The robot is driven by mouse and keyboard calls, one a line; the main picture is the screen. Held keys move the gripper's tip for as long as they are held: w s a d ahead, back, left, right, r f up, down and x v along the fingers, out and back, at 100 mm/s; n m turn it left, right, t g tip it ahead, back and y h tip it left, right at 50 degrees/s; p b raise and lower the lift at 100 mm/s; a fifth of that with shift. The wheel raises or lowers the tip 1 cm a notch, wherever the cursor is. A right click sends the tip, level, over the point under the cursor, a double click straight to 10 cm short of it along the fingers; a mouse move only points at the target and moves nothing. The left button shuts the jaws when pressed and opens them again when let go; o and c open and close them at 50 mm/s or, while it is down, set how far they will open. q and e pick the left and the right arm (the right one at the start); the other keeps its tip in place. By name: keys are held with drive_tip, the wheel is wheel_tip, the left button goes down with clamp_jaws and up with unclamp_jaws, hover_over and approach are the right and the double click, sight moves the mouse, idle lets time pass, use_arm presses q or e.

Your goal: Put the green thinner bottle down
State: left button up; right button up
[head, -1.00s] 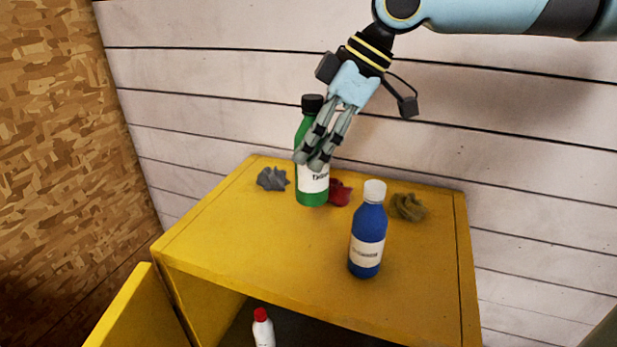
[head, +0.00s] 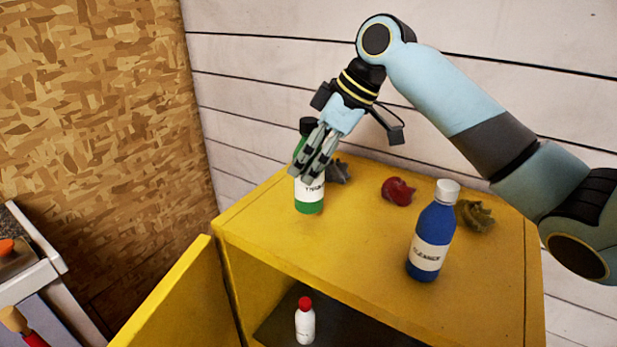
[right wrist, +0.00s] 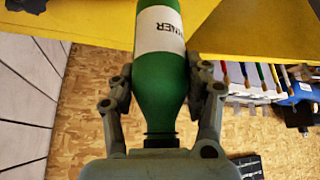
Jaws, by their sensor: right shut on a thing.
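The green thinner bottle (head: 310,206), with a black cap and white label, is upright over the left part of the yellow cabinet's top (head: 370,240). My right gripper (head: 308,172) is shut on it, with the fingers slanting down across its upper part and hiding some of it. In the right wrist view the bottle (right wrist: 160,85) sits between the two fingers (right wrist: 163,95), its neck towards the palm. I cannot tell whether its base touches the cabinet top. My left gripper is not in view.
A blue cleaner bottle (head: 430,240) stands at the front right of the top. Grey (head: 340,172), red (head: 398,191) and olive (head: 475,215) rags lie behind. A white bottle with a red cap (head: 305,325) stands inside the open cabinet. The top's front middle is clear.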

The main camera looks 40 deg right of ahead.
drive_tip(key=shift+f, duration=2.05)
drive_tip(key=shift+f, duration=0.1)
drive_tip(key=o, duration=1.2)
drive_tip(key=v, duration=1.2)
